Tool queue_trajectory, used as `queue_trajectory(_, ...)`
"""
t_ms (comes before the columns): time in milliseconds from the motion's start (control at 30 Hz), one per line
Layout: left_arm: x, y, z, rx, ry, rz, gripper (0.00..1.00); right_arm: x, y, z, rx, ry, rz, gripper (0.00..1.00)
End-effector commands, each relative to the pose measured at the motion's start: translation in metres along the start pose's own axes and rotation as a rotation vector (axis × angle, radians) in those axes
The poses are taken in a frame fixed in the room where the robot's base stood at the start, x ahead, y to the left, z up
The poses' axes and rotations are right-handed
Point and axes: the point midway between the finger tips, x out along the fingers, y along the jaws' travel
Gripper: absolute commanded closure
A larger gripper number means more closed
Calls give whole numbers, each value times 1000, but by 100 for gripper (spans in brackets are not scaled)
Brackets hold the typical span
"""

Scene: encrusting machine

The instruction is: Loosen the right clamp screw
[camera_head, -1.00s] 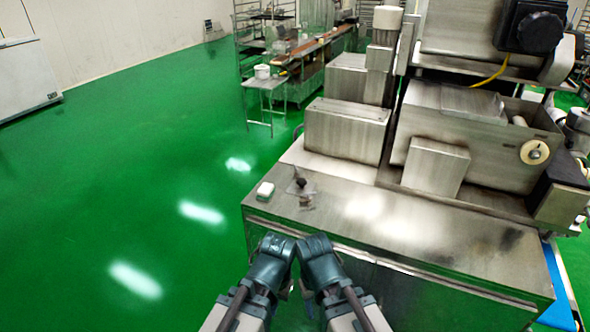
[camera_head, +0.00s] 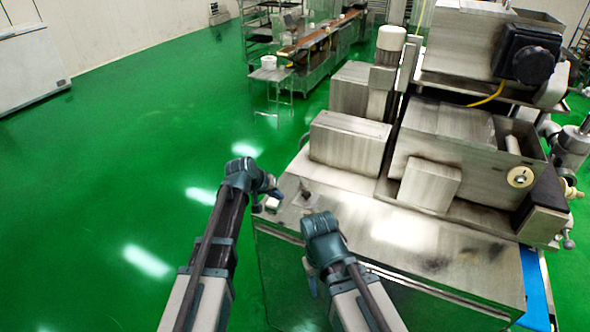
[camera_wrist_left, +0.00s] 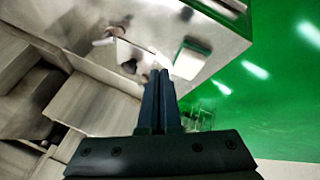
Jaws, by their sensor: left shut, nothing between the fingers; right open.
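A small plate with a dark knob (camera_head: 304,195) lies on the near left corner of the steel table. In the left wrist view, the dark knob (camera_wrist_left: 130,66) and a pale handle-like part (camera_wrist_left: 104,42) show on this plate. I cannot tell which part is the right clamp screw. My left gripper (camera_head: 270,188) is at the table's left corner, left of the plate and apart from it. In the left wrist view its fingers (camera_wrist_left: 160,76) are shut and empty. My right gripper (camera_head: 312,279) is open, low at the table's front edge; its fingers are partly hidden.
The steel machine (camera_head: 445,145) stands at the back and right. The table's front surface (camera_head: 400,232) is clear. Green floor lies left.

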Motion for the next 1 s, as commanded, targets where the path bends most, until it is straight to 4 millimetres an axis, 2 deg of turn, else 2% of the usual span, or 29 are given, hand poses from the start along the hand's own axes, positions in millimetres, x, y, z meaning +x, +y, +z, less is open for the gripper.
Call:
queue_trajectory(33, -9, -2, -24, -23, 31, 12, 100, -13, 1, 1, 1, 0, 0, 50)
queue_trajectory(133, -15, -6, -46, -53, 73, 30, 100, -19, 2, 1, 1, 0, 0, 50)
queue_trajectory(233, -17, -8, -53, -66, 92, 40, 100, -20, 2, 1, 1, 0, 0, 50)
queue_trajectory(433, -10, -9, -53, -66, 94, 41, 100, -14, 1, 1, 2, 0, 0, 50)
queue_trajectory(567, 8, -10, -53, -65, 93, 41, 100, 0, 0, 0, 3, 0, 0, 50)
queue_trajectory(1000, 88, -7, -60, -65, 91, 40, 100, 62, -6, -4, 3, 2, 0, 50)
